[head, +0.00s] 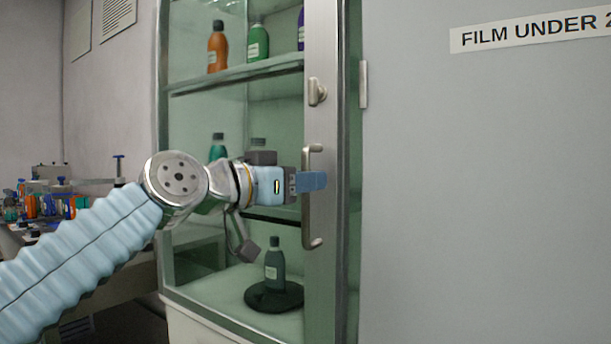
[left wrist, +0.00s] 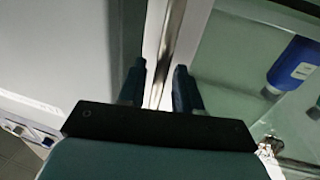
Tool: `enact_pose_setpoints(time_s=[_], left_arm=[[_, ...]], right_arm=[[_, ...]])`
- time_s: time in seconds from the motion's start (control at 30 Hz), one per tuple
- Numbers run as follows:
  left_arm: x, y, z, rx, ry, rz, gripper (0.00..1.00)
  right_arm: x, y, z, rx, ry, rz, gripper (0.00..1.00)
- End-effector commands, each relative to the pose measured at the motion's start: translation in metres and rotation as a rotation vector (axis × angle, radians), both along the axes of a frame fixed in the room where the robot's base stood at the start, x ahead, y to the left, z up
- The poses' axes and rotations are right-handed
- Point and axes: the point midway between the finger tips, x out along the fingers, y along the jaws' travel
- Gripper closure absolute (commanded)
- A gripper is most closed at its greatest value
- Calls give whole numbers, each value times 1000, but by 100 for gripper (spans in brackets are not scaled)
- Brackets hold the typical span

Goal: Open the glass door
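The glass door (head: 322,200) of a tall cabinet has a metal frame strip on its right side. A vertical bar handle (head: 313,235) is fixed to that strip, with a small latch knob (head: 317,92) above it. The door looks closed or nearly so; I cannot tell exactly. My left gripper (head: 312,181) is at the upper half of the handle, its fingers reaching across the bar. In the left wrist view, the bar (left wrist: 171,45) runs between the two fingertips (left wrist: 162,75), with narrow gaps on both sides. The right gripper is not in view.
Bottles, including an orange one (head: 217,48) and a dark one (head: 275,262) on a black dish, stand on shelves behind the glass. A large grey panel (head: 480,190) fills the right. A cluttered bench (head: 60,215) stands at the far left.

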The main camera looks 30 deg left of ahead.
Motion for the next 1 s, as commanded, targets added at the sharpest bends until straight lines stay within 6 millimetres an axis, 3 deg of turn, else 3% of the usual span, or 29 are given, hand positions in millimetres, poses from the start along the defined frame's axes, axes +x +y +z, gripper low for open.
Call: enact_pose_setpoints(time_s=[0.37, 0.6, 1.0], left_arm=[[7, -2, 0, 0, -1, 0, 66], [7, -2, 0, 1, -1, 0, 100], [3, -1, -1, 1, -1, -4, 100]], right_arm=[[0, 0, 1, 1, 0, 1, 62], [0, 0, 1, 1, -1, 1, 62], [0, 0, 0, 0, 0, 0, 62]])
